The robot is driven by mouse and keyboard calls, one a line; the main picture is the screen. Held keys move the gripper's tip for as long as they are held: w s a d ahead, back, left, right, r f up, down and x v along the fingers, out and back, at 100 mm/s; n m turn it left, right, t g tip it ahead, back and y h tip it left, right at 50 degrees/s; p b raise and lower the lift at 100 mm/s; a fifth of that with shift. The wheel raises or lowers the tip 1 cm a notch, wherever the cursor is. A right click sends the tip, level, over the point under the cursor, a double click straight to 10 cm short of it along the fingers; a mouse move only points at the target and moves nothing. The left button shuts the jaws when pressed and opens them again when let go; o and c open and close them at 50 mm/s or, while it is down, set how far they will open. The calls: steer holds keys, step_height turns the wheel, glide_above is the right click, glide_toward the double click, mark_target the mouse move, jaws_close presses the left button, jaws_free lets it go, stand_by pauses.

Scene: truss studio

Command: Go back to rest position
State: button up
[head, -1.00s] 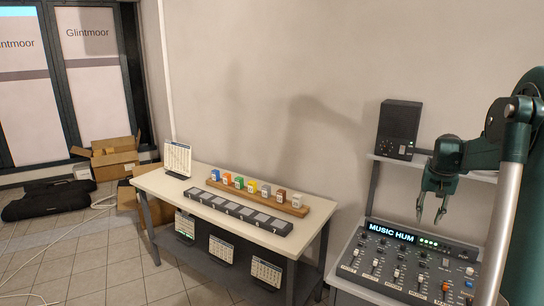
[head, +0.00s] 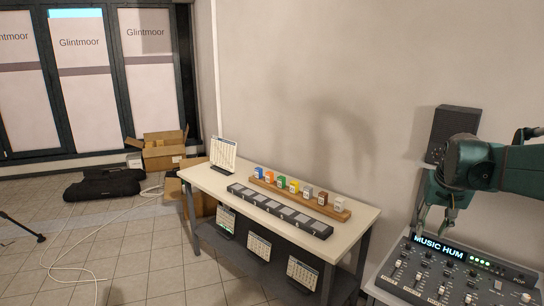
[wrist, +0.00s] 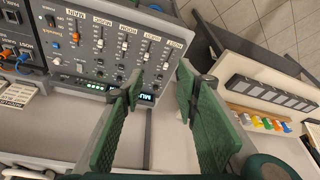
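My gripper (head: 432,222) is at the right of the head view, above the back left edge of the mixing console (head: 455,285). In the wrist view my gripper's two green fingers (wrist: 158,112) are spread apart with nothing between them, so it is open and empty. The console (wrist: 100,45) lies beyond the fingers there, with its small display reading partly hidden by a finger. In the head view the display reads "MUSIC HUM".
A white table (head: 350,221) stands left of the console. It carries a wooden rack (head: 342,214) with several coloured blocks, a dark slotted tray (head: 320,231) and a printed card (head: 224,153). A black speaker (head: 456,126) stands behind my arm. Open floor (head: 130,263) lies at left.

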steer(key=s+a+n+t, duration=0.1)
steer(key=s+a, duration=0.4)
steer(key=a, duration=0.4)
steer(key=s+a+n+t, duration=0.1)
steer(key=s+a+n, duration=0.1)
steer(key=s+a, duration=0.45)
steer(key=s+a+f+n+t, duration=0.1)
steer(key=s+a+f, duration=0.2)
steer(key=s+a, duration=0.3)
steer(key=s+a+f+n+y, duration=0.1)
steer(key=s+a+f, duration=0.3)
steer(key=s+a, duration=0.2)
steer(key=shift+a+f+t+y, duration=0.3)
steer(key=shift+a+t, duration=0.1)
steer(key=shift+a, duration=0.85)
